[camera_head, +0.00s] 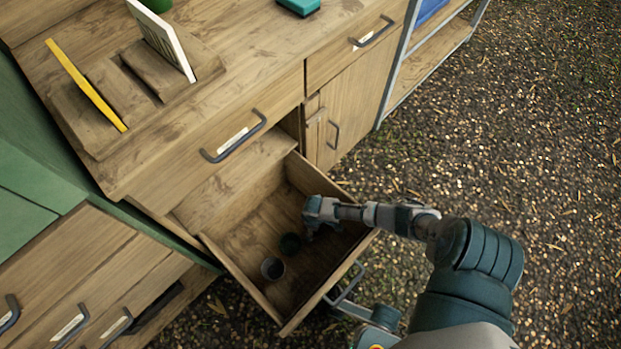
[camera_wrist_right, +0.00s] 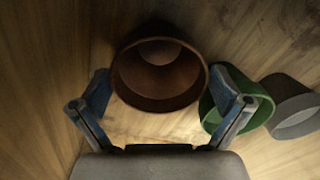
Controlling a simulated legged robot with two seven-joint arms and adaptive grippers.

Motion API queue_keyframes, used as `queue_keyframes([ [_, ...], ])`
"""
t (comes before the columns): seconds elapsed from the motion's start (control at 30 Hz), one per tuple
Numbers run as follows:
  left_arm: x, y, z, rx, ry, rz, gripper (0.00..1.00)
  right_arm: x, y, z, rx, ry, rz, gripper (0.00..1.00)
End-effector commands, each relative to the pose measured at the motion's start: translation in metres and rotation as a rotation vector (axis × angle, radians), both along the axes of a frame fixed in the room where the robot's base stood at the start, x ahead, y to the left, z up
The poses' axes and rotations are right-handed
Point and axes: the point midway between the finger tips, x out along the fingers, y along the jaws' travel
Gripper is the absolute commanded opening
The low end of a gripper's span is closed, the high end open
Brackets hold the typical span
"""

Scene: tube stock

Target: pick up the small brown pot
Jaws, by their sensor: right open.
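The small brown pot (camera_wrist_right: 158,75) lies tilted with its open mouth toward the camera in the right wrist view. It sits between and just beyond the fingertips of my right gripper (camera_wrist_right: 160,102), which is open and empty. In the head view my right gripper (camera_head: 312,228) is down inside the open drawer (camera_head: 228,262), and it hides the brown pot there.
A green pot (camera_wrist_right: 241,108) is close beside the right-hand finger, with a grey pot (camera_wrist_right: 297,110) beyond it. In the head view the green pot (camera_head: 290,244) and grey pot (camera_head: 272,268) stand on the drawer floor. Wooden drawer walls surround them.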

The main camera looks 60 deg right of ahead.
Motion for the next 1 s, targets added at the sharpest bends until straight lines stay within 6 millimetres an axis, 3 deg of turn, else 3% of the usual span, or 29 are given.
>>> queue_keyframes([
  [0.07, 0.0, 0.0, 0.001, 0.001, -0.001, 0.001, 0.37, 0.001, 0.0, 0.001, 0.0, -0.001, 0.0, 1.0],
  [0.2, 0.003, -0.002, -0.001, 0.004, 0.004, 0.0, 0.37, 0.0, -0.001, 0.0, 0.002, 0.0, 0.0, 0.65],
  [0.27, 0.003, -0.002, -0.001, 0.004, 0.005, 0.0, 0.37, 0.0, -0.001, 0.0, 0.003, 0.0, 0.0, 0.55],
  [0.63, 0.002, -0.002, 0.005, 0.003, -0.005, 0.0, 0.37, 0.0, -0.001, 0.004, 0.001, 0.002, 0.0, 0.54],
  [0.77, -0.008, 0.0, 0.003, 0.002, 0.04, 0.002, 0.37, 0.004, -0.001, 0.029, 0.002, -0.008, 0.0, 0.54],
  [1.0, -0.035, 0.003, 0.02, -0.006, 0.051, 0.001, 0.37, 0.006, -0.001, 0.083, 0.001, -0.012, -0.001, 0.54],
])
